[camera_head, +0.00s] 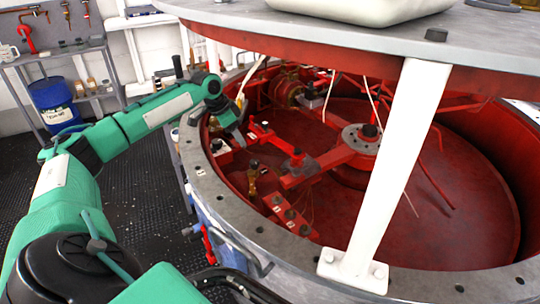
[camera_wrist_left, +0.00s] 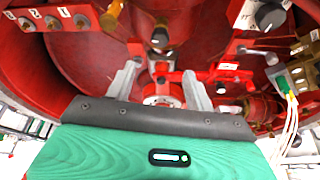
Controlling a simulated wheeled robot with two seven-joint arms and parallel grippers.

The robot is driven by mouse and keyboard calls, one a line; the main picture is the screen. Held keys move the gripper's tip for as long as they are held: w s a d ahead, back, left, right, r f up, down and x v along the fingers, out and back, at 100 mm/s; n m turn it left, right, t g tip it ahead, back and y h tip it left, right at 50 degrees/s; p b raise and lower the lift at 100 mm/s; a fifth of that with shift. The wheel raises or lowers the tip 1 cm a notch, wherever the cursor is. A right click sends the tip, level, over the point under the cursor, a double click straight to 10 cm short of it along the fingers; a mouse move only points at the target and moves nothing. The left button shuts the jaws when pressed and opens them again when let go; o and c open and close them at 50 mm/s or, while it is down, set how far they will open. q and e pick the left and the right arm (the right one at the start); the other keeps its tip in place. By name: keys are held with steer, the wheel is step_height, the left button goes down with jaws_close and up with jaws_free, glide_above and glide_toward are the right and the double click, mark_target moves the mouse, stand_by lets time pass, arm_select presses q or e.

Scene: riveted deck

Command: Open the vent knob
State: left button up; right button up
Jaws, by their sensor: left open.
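My left gripper (camera_head: 238,131) reaches over the rim of a large round red tank and is empty. In the left wrist view its two grey fingers (camera_wrist_left: 162,84) stand apart. Between and beyond them is a brass fitting with a dark top (camera_wrist_left: 160,37), with red parts behind. A larger dark round knob (camera_wrist_left: 270,17) sits at the upper right, clear of the fingers. In the head view a brass valve (camera_head: 253,178) stands below and right of the gripper. I cannot tell which of these is the vent knob. My right gripper is not in view.
The grey bolted rim (camera_head: 203,190) curves around the tank. A white post (camera_head: 390,165) holds up a round top plate (camera_head: 330,35). A numbered red block (camera_head: 290,215) and red arms (camera_head: 330,158) fill the near inside. A blue drum (camera_head: 52,100) stands at left.

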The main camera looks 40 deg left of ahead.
mark_target(254, 162)
arm_select(q)
steer(key=p+x, duration=0.1)
steer(key=x, duration=1.2)
steer(key=shift+f, duration=0.3)
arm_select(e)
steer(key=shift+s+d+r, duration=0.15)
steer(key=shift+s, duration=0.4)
